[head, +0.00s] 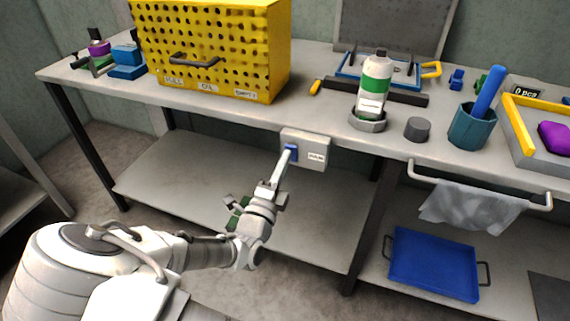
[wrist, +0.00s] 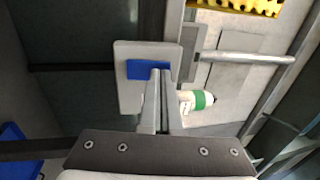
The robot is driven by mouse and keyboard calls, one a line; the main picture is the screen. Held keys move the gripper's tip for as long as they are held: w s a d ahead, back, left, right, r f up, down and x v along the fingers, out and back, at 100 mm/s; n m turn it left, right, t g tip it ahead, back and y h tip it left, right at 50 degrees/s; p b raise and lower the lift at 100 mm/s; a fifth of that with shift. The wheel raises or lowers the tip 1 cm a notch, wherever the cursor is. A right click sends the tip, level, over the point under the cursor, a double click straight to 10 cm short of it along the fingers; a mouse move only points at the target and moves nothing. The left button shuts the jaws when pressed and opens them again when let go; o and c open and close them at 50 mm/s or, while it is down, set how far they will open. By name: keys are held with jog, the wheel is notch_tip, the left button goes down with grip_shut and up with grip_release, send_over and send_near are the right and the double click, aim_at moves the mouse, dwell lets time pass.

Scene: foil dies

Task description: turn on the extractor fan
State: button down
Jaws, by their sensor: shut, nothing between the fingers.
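A light grey switch box (head: 313,143) is fixed to the front edge of the workbench, with a small label too fine to read. A blue rocker (head: 292,152) sits on the left part of its face. My gripper (head: 289,156) is shut and empty, its fingertips at the blue rocker. In the wrist view the closed fingers (wrist: 161,76) overlap the lower right part of the blue rocker (wrist: 140,69) on the grey box (wrist: 128,98). Whether they touch or press it I cannot tell. No fan is clearly visible.
A yellow perforated cabinet (head: 215,40) and a white-green bottle (head: 375,85) stand on the bench (head: 330,112) above. A towel rail with a grey cloth (head: 472,208) is to the right. A blue tray (head: 433,262) lies below. Space in front of the box is open.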

jog(key=shift+w+d+r, duration=0.1)
jog(key=shift+w, duration=0.1)
jog(key=shift+r+p, duration=0.1)
jog(key=shift+p, duration=0.2)
jog(key=shift+w+r+p, duration=0.15)
jog(key=shift+r+p, duration=0.15)
jog(key=shift+p, duration=0.7)
jog(key=shift+f+g, duration=0.3)
